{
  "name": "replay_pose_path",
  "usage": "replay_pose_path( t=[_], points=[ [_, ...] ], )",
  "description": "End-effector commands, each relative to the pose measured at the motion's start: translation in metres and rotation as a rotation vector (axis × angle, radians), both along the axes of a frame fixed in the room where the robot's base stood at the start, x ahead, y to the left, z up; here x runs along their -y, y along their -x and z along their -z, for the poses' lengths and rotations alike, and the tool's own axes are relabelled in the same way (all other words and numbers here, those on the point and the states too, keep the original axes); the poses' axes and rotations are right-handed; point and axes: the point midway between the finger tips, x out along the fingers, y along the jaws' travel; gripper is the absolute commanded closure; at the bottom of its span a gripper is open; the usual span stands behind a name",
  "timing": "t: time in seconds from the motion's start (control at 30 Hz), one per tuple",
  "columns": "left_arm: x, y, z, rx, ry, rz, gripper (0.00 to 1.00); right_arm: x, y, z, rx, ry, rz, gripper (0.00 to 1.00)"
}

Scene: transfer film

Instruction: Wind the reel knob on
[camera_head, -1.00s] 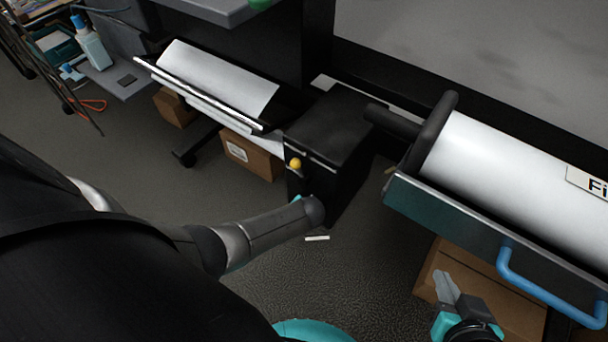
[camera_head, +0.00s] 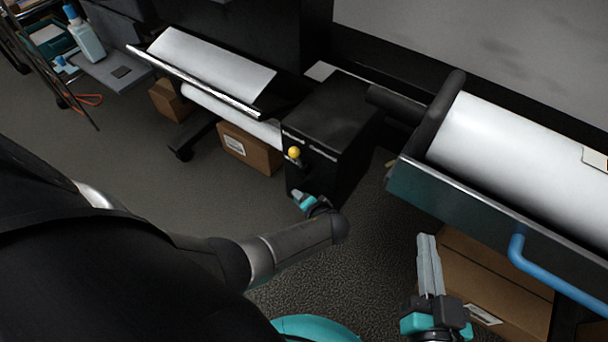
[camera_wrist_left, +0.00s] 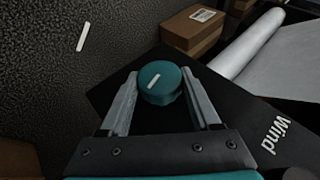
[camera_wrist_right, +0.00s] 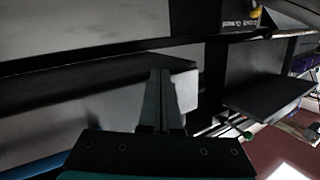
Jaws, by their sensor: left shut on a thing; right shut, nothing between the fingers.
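The reel knob (camera_wrist_left: 159,84) is a round teal knob with a white pointer line, on a black box (camera_head: 335,130) marked "Wind" in the left wrist view. My left gripper (camera_wrist_left: 160,98) has one finger on each side of the knob and is shut on it. In the head view my left gripper (camera_head: 300,196) is at the front of the box, and I cannot make out the knob there. My right gripper (camera_head: 428,238) is shut and empty, low in front of the right-hand roll tray. It also shows shut in the right wrist view (camera_wrist_right: 160,75).
A large white roll (camera_head: 520,150) lies in a dark tray with a blue handle (camera_head: 550,265) at the right. A white sheet (camera_head: 213,60) slopes left of the box. Cardboard boxes (camera_head: 250,148) stand below. A yellow knob (camera_head: 294,152) is on the box front.

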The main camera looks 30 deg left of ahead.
Motion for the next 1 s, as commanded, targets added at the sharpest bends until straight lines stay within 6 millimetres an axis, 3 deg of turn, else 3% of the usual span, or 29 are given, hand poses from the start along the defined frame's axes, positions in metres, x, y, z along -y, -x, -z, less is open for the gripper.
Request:
replay_pose_path(
  t=[0.5, 0.53, 0.8, 1.0],
  points=[
    [0.0006, -0.0002, 0.0001, 0.002, -0.008, 0.000, 0.92, -0.0012, 0.0013, -0.0017, 0.018, -0.013, 0.001, 1.00],
    [0.0006, -0.0002, 0.0001, 0.002, -0.008, 0.000, 0.35, -0.0012, 0.0013, -0.0017, 0.018, -0.013, 0.001, 1.00],
    [0.0003, -0.0001, 0.0001, 0.001, -0.008, 0.000, 0.06, -0.0014, 0.0014, -0.0016, 0.017, -0.013, 0.001, 1.00],
    [0.0002, 0.0000, 0.0000, 0.001, -0.010, 0.000, 0.06, -0.0011, 0.0011, -0.0016, 0.017, -0.012, 0.001, 1.00]
  ],
)
